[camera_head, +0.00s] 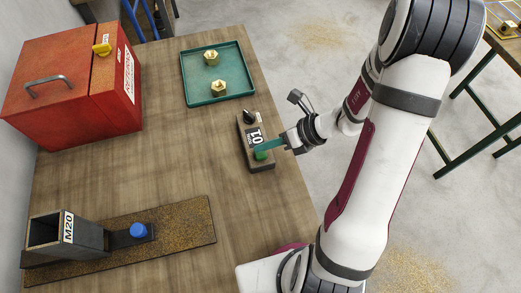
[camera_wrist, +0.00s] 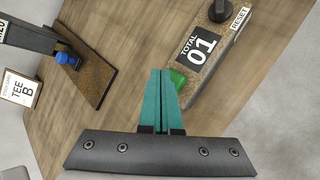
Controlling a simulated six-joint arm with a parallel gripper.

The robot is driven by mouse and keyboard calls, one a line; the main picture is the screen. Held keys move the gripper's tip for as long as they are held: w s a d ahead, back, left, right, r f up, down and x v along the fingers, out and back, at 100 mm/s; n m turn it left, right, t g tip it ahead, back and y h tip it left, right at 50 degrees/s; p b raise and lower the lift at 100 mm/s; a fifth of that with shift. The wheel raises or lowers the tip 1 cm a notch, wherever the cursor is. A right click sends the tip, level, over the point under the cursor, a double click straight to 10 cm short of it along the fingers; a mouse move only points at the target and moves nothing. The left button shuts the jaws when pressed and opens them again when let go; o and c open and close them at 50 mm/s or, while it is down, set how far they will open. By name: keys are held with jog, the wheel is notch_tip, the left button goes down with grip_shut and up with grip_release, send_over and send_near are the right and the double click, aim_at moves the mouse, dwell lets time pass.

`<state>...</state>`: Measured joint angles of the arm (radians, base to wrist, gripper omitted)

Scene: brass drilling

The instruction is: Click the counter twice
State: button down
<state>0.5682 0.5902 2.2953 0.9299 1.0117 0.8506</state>
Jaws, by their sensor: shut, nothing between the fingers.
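The counter (camera_head: 254,140) is a narrow brown box on the right side of the table. It carries a black plate reading "TOTAL 01", a dark knob at the far end by a RESET label, and a green button (camera_head: 261,155) at the near end. In the wrist view the counter (camera_wrist: 218,60) is at upper right, with its green button (camera_wrist: 178,79) partly hidden by the fingers. My gripper (camera_head: 260,150) has its teal fingers shut, with nothing between them. In the wrist view the fingertips (camera_wrist: 160,73) are right beside or over the button; I cannot tell whether they touch it.
A green tray (camera_head: 187,86) with two brass fittings stands behind the counter. A red box (camera_head: 75,90) is at far left. A grey M20 holder (camera_head: 65,238) and a blue button (camera_head: 138,230) sit on a brown board at near left. The table middle is clear.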

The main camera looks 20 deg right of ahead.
aim_at(265, 154)
jog(key=shift+f, duration=0.1)
dwell(0.7)
jog(key=shift+f, duration=0.35)
jog(key=shift+f, duration=0.55)
dwell(0.7)
jog(key=shift+r, duration=1)
jog(key=shift+r, duration=2.5)
